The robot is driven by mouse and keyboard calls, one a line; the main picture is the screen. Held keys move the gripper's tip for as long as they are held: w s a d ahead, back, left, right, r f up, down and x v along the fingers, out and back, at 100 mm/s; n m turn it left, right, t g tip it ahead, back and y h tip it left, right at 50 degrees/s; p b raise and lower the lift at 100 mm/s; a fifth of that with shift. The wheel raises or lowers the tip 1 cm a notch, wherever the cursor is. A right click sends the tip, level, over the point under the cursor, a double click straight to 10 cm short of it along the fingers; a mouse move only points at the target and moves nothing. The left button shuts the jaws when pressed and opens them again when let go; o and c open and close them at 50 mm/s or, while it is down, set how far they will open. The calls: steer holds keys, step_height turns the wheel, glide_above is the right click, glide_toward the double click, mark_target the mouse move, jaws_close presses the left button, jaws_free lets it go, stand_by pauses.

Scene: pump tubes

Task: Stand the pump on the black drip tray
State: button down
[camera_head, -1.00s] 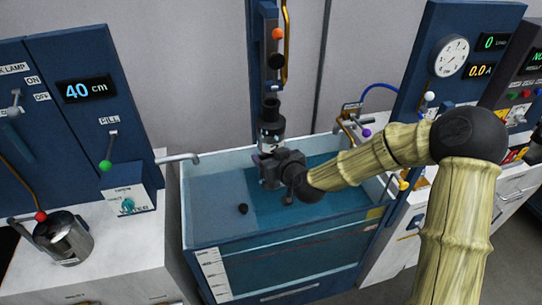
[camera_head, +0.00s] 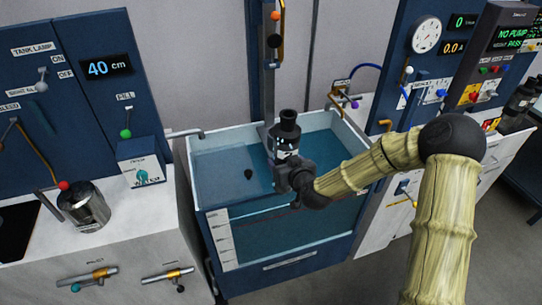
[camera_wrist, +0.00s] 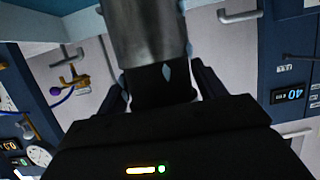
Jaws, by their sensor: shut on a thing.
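The pump (camera_head: 286,140) is a dark cylinder with a grey band and a narrower black top. It is upright above the water tank in the head view. My gripper (camera_head: 284,171) is shut on the pump. In the wrist view, the pump's grey metal body (camera_wrist: 145,30) fills the upper middle, and a black part (camera_wrist: 162,84) sits between the fingers. A flat black area (camera_head: 16,234) on the left white counter may be the drip tray; it is cut off by the picture's edge.
The glass-walled water tank (camera_head: 222,188) stands below the pump, with a black knob (camera_head: 248,174) in it. A metal jug (camera_head: 84,206) stands on the left counter beside the black area. Another dark cylinder (camera_head: 525,97) stands at far right.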

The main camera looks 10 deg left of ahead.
steer(key=s+d+f+m+t+h, duration=0.2)
steer(key=d+f+m+h, duration=0.4)
steer(key=d+f, duration=1.7)
steer(key=s+d+h, duration=0.1)
steer(key=d, duration=0.3)
steer(key=shift+s+h, duration=0.15)
steer(key=shift+h, duration=0.15)
